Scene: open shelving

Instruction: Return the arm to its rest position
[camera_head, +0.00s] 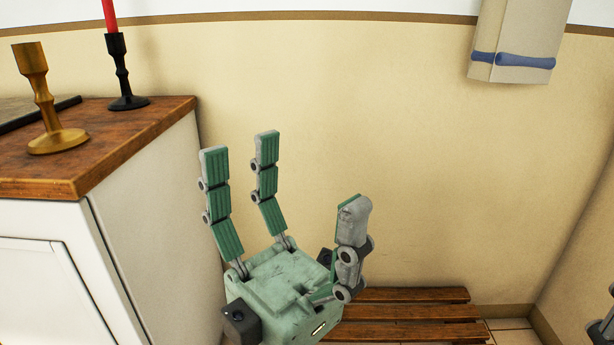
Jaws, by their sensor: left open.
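My left gripper (290,195) stands in the middle of the head view with its fingers pointing up. It has green pads and grey joints. Its fingers are spread apart and nothing is between them. It is to the right of the white cabinet and in front of the beige wall. A small grey part (600,328) shows at the lower right edge; too little of it shows to tell what it is.
A white cabinet (150,225) with a wooden top (125,145) stands at left, bearing a gold candlestick (44,105) and a black candlestick (121,75) with a red candle (110,14). A slatted wooden bench (410,312) is low by the wall. A box-like object (520,35) hangs upper right.

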